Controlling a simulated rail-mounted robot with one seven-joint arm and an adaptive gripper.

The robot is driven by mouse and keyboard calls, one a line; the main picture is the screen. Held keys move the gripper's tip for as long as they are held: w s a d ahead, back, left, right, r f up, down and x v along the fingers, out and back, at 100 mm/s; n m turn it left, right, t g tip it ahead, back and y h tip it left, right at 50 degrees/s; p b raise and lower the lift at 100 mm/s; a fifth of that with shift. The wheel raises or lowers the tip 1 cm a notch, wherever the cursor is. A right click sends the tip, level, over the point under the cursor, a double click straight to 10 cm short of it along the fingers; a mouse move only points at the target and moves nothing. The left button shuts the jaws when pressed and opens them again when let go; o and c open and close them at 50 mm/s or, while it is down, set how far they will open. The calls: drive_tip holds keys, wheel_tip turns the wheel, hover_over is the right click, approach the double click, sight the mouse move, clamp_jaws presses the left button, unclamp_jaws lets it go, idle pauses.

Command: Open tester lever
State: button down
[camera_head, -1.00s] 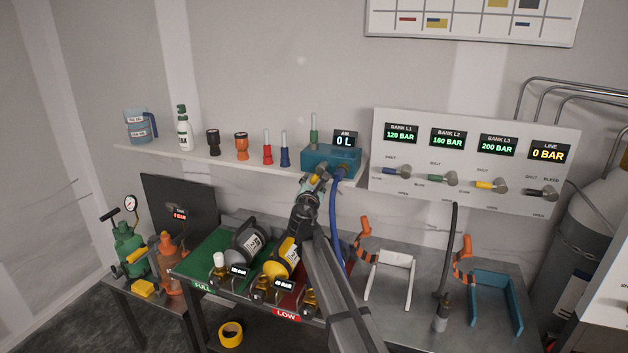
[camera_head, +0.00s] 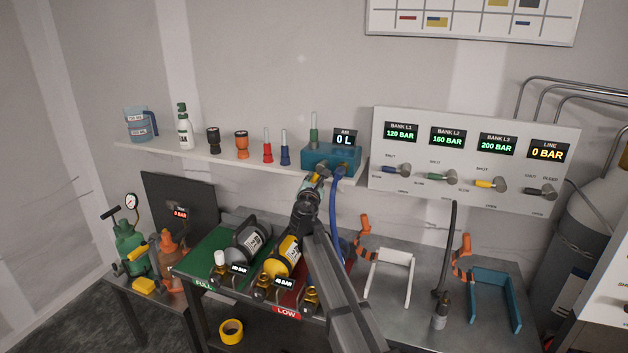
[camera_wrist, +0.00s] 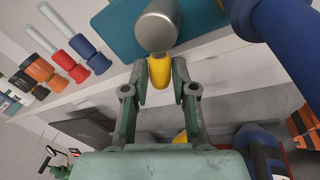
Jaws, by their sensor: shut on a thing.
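The tester is a teal box (camera_head: 345,156) on the wall shelf, with an AIR display (camera_head: 345,138) reading 0 L above it. Its lever (camera_wrist: 159,72) is yellow and runs from a round grey metal hub (camera_wrist: 156,32) on the box, seen close in the wrist view. My gripper (camera_wrist: 161,88) is shut on the yellow lever, one finger at each side of its end. In the head view, my gripper (camera_head: 317,182) is just below the box front, and my wrist hides most of the lever.
A blue hose (camera_head: 335,215) hangs from the box close to the right of my gripper. Red and blue fittings (camera_head: 267,153) stand to the left on the shelf (camera_head: 180,153). Below lie grey and yellow cylinders (camera_head: 285,255). A valve panel (camera_head: 470,125) is at right.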

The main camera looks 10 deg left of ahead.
drive_tip(key=shift+s+d+r+n+g+p, duration=0.1)
drive_tip(key=shift+d+r+n+g+p, duration=0.15)
drive_tip(key=shift+n+p, duration=0.85)
drive_tip(key=shift+s+d+r+n+g+p, duration=0.1)
drive_tip(key=shift+d+n+g+p, duration=0.15)
drive_tip(key=shift+p, duration=1.75)
drive_tip(key=n+p, duration=0.1)
drive_tip(key=p, duration=0.1)
drive_tip(key=d+n+p, duration=0.1)
drive_tip(key=p, duration=0.1)
drive_tip(key=shift+f+n, duration=0.25)
drive_tip(key=shift+f, duration=0.1)
drive_tip(key=shift+f+p, duration=0.1)
drive_tip(key=shift+p, duration=0.2)
drive_tip(key=c, duration=0.9)
unclamp_jaws()
drive_tip(key=shift+d+h, duration=0.1)
drive_tip(key=shift+h, duration=0.2)
drive_tip(key=shift+s, duration=0.1)
